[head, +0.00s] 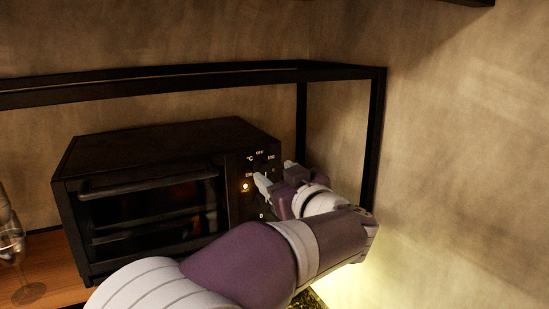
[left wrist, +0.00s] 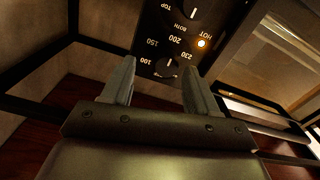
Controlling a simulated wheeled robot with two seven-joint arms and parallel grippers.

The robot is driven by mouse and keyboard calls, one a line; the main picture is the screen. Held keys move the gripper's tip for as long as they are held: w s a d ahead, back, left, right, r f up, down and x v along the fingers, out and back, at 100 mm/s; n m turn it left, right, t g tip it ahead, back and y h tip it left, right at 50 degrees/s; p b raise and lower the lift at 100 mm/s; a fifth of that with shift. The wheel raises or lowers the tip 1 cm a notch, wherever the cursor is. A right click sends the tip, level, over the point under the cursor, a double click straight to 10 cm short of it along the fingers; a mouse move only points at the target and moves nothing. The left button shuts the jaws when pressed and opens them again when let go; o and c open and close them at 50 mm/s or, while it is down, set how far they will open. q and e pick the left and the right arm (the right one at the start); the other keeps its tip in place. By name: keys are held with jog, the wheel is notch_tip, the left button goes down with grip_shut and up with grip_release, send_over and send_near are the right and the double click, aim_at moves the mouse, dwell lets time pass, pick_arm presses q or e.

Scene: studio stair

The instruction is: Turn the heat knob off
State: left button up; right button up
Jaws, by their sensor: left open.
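The black toaster oven (head: 150,150) stands on the shelf with its control panel at its right end. In the left wrist view the heat knob (left wrist: 166,69) shows, dark, with 100, 150, 200 and 230 printed around it. Its white mark points toward the side between 150 and 200. In the head view the heat knob (head: 262,165) is small and dark at the panel's top. My left gripper (head: 275,175) is open in front of the panel; in the wrist view its fingers (left wrist: 158,75) lie either side of the knob, contact unclear. My right gripper is not in view.
A lit orange lamp (left wrist: 201,43) marked HOT is beside the heat knob. A second knob (left wrist: 192,12) is further along the panel. Wine glasses (head: 12,245) stand left of the oven. A black shelf frame (head: 375,130) rises close to my left arm.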

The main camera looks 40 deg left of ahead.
pick_arm(q)
jog(key=shift+w+a, duration=0.25)
jog(key=shift+a, duration=0.35)
jog(key=shift+s+a, duration=0.15)
jog(key=shift+a, duration=0.15)
jog(key=shift+s+a+r, duration=0.1)
jog(key=shift+s+a, duration=0.1)
jog(key=shift+s, duration=0.2)
jog(key=shift+w+d, duration=0.2)
jog(key=shift+w, duration=0.1)
jog(key=c, duration=0.9)
jog(key=shift+s, duration=0.1)
jog(key=shift+c, duration=0.7)
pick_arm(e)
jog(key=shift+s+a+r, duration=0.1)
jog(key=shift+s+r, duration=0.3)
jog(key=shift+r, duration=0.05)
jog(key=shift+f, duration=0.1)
